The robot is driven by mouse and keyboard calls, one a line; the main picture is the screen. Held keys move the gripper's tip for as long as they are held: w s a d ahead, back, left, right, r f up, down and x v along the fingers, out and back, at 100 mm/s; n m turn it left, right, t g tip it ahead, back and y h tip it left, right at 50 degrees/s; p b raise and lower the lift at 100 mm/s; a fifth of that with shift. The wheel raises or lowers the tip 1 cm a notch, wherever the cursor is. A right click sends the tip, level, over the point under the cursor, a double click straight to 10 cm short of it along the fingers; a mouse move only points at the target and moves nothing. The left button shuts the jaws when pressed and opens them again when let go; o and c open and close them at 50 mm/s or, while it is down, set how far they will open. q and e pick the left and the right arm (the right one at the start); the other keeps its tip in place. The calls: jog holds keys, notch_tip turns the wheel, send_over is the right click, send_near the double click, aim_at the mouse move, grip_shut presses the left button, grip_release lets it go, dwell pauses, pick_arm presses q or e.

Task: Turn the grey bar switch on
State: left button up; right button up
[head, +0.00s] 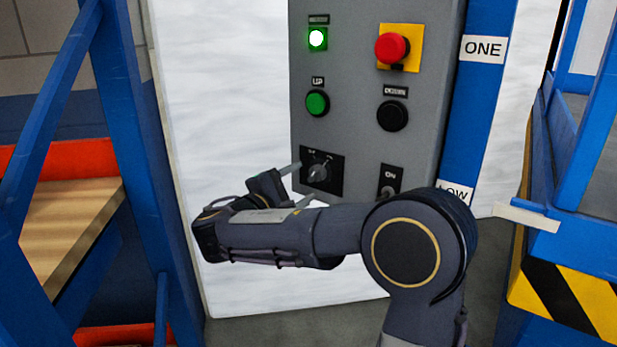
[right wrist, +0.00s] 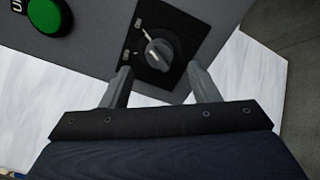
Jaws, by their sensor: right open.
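The grey bar switch (head: 318,173) sits on a black square plate at the lower left of the grey control panel (head: 352,75). It also shows in the right wrist view (right wrist: 159,54), as a grey knob with a raised bar and small labels on its plate. My right gripper (head: 293,180) is open in front of the panel's lower left. In the right wrist view its two fingers (right wrist: 160,82) stand apart, one on each side below the knob, with the knob just beyond the gap. I cannot tell whether a finger touches the panel. My left gripper is not in view.
The panel also carries a lit green lamp (head: 317,38), a red emergency button (head: 391,48), a green button (head: 317,103), a black button (head: 392,115) and a small toggle (head: 389,188). Blue rack posts (head: 130,130) stand left, and a blue frame with a striped barrier (head: 575,300) stands right.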

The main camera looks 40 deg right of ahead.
jog(key=shift+v, duration=1.7)
jog(key=shift+d, duration=0.1)
